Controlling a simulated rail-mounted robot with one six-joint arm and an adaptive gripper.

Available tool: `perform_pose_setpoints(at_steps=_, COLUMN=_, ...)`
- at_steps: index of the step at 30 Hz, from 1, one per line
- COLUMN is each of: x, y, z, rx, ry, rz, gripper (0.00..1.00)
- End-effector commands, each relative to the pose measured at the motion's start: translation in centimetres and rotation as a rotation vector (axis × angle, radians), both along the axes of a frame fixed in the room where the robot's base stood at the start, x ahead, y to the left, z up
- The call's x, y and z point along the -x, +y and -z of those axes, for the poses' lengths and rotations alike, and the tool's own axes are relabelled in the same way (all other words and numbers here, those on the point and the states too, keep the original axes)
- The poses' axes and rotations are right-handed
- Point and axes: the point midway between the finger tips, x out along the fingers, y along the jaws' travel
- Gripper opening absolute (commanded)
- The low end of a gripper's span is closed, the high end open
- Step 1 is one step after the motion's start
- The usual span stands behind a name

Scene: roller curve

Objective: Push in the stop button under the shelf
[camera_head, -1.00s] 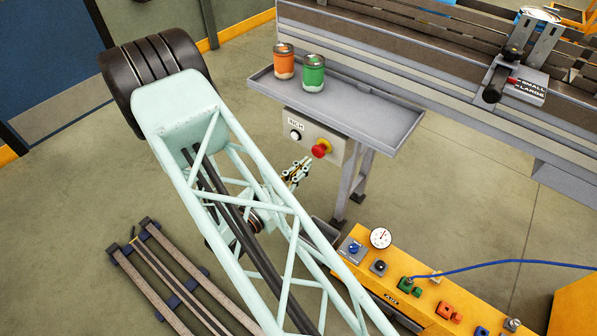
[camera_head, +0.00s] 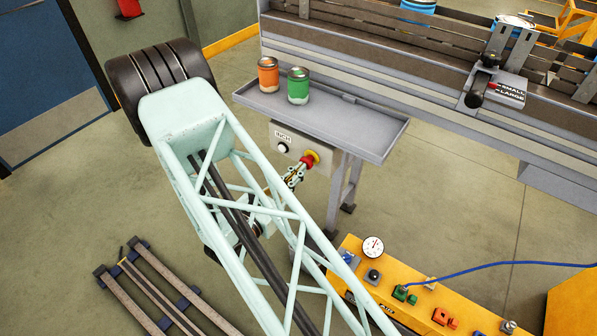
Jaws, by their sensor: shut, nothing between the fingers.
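The stop button (camera_head: 308,160) is a red mushroom head on a yellow ring. It sits on the front of a pale grey control box (camera_head: 288,147) under the shelf (camera_head: 330,124). My gripper (camera_head: 298,171) is shut and empty, with its tips at the lower left of the red head. The tips overlap the button in this view; I cannot tell whether they touch it or how far in it is. Part of my gripper and wrist is hidden behind my arm's lattice frame.
A shelf leg (camera_head: 336,190) stands close at the right. A yellow panel (camera_head: 415,300) with several controls lies below right.

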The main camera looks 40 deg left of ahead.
Motion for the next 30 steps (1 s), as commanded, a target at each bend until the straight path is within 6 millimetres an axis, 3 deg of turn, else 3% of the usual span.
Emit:
perform_pose_setpoints(at_steps=11, x=-2.0, y=0.0, z=-0.1, rx=-0.001, ry=-0.001, rz=0.001, gripper=0.00)
perform_pose_setpoints(at_steps=23, x=-2.1, y=0.1, z=-0.2, rx=-0.005, ry=-0.003, rz=0.002, gripper=0.00)
perform_pose_setpoints(at_steps=30, x=-0.8, y=-0.1, z=-0.2, rx=-0.004, ry=-0.003, rz=0.004, gripper=0.00)
